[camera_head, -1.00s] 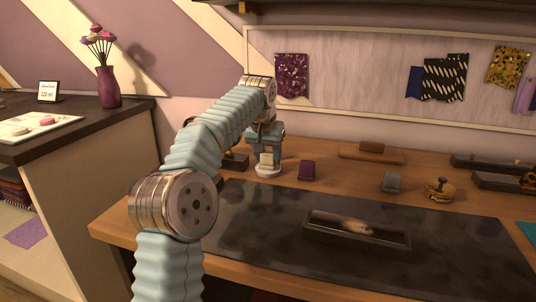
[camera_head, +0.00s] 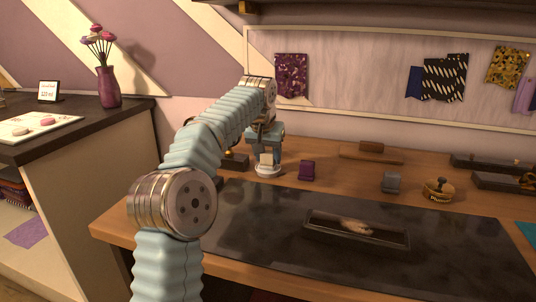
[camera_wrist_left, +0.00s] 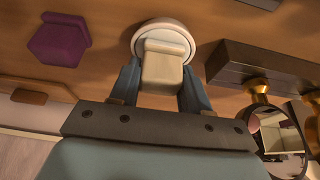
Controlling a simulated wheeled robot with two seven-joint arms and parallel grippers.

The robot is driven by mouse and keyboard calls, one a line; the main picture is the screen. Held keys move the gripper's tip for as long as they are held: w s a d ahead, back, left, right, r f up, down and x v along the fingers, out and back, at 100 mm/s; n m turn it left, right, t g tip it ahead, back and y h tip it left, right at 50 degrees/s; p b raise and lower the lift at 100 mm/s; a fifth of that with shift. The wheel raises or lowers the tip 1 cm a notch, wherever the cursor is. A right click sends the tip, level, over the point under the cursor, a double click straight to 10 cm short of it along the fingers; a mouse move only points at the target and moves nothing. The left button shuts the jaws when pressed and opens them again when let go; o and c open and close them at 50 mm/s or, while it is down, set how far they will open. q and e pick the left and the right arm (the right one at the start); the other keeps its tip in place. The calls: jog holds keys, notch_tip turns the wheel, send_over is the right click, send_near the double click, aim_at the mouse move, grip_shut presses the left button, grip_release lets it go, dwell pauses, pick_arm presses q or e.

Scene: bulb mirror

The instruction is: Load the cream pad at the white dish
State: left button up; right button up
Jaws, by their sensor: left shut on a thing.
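The cream pad (camera_wrist_left: 163,68) is between the two fingers of my left gripper (camera_wrist_left: 160,85), which is shut on it. In the left wrist view the pad overlaps the white dish (camera_wrist_left: 163,26). In the head view the white dish (camera_head: 268,171) stands on the wooden table, and my left gripper (camera_head: 266,154) points down over it with the cream pad (camera_head: 266,160) low at the dish. I cannot tell whether the pad touches the dish. My right gripper is not in view.
A purple block (camera_head: 306,170) stands just right of the dish. A dark wooden block (camera_head: 235,162) is to its left. A grey block (camera_head: 390,182) and a round gold-handled stamp (camera_head: 438,190) are further right. A dark tray (camera_head: 357,231) lies on the dark mat (camera_head: 270,225).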

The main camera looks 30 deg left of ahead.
aim_at(268, 151)
pick_arm(q)
notch_tip(268, 151, up, 2)
jog(key=shift+r+p, duration=0.1)
jog(key=shift+p, duration=0.6)
jog(key=shift+w+r, duration=0.1)
jog(key=shift+r, duration=2.25)
